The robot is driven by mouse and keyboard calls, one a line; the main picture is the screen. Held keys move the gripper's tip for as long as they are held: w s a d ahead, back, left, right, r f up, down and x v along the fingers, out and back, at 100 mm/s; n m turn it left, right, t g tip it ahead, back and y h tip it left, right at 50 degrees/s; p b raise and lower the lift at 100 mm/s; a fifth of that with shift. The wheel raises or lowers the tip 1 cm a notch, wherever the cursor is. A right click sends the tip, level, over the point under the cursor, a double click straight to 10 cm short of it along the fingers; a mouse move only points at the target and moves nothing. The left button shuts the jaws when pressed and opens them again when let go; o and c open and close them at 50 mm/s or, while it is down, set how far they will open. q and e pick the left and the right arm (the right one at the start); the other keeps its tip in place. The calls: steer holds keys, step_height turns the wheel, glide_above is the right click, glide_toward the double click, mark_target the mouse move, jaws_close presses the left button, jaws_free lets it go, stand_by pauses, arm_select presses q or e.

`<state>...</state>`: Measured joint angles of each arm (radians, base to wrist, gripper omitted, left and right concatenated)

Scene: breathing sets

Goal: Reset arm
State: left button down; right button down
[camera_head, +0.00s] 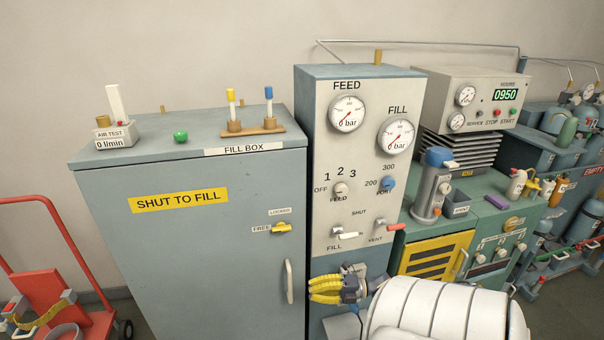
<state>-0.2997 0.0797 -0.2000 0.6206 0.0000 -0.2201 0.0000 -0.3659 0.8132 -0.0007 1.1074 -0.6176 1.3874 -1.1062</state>
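My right gripper (326,289), with yellow ribbed fingers and a dark body, is in front of the lower part of the gauge panel (325,190). Its fingers point left, towards the grey fill box (210,260). I see no object between them, but they overlap in this view and I cannot tell how far apart they are. My white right arm comes in from the bottom right. My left gripper is not in view.
The fill box door has a vertical handle (289,282) and a yellow latch (282,228) at FREE. Panel levers (348,235) stick out above my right gripper. A green bench (480,222) with a grey pump-like device (432,185) stands right. A red trolley (65,290) stands left.

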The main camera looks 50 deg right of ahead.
steer(key=shift+s+d, duration=0.5)
steer(key=shift+d, duration=0.2)
steer(key=shift+s+d, duration=0.45)
steer(key=shift+d, duration=0.25)
